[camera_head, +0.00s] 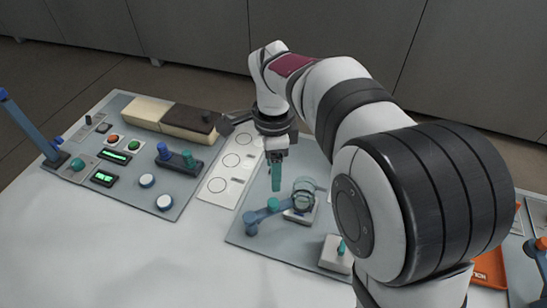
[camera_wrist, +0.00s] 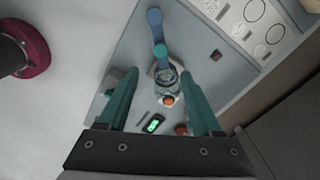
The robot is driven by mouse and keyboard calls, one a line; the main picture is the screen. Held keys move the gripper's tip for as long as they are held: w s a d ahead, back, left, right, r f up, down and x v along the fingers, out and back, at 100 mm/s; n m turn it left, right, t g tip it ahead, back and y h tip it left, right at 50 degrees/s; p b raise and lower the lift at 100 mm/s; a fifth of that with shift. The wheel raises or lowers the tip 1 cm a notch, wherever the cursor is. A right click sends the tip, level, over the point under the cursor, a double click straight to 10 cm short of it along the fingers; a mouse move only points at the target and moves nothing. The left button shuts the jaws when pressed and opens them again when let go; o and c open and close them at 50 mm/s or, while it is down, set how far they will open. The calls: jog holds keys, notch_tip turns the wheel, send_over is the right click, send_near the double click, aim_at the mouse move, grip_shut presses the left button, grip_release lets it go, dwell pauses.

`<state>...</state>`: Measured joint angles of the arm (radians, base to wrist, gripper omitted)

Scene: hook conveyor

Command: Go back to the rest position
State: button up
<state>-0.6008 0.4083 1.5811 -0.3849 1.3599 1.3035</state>
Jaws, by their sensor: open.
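My gripper (camera_head: 277,186) hangs pointing down over the right-hand grey panel (camera_head: 243,237), its teal fingers above a blue lever arm. In the wrist view, my gripper (camera_wrist: 161,67) has its two teal fingers spread wide with nothing held between them. The blue lever arm (camera_head: 259,215) with a teal knob (camera_head: 273,203) lies below it; the arm also shows in the wrist view (camera_wrist: 155,20). A clear round vessel (camera_head: 304,195) stands on a white base beside the lever; it shows between the fingers in the wrist view (camera_wrist: 167,82). My arm hides much of that panel's right side.
A left grey panel (camera_head: 182,195) carries buttons, green displays and blue and teal pegs. A white card with circles (camera_head: 217,186) lies between the panels. A cream-and-brown block (camera_head: 147,112) is at the back. An orange tray (camera_head: 490,268) is partly behind my arm. The front-left table is clear.

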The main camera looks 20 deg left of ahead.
notch_tip(320, 180, up, 3)
jog(key=shift+r, duration=0.2)
jog(key=s+d+n+y, duration=0.1)
jog(key=s+d+n, duration=0.4)
jog(key=s+d, duration=1.1)
jog(key=s+d+f+n, duration=0.1)
jog(key=s+d+f, duration=0.1)
jog(key=s+d, duration=0.2)
jog(key=shift+s+f+n+y, duration=0.4)
jog(key=shift+s, duration=0.3)
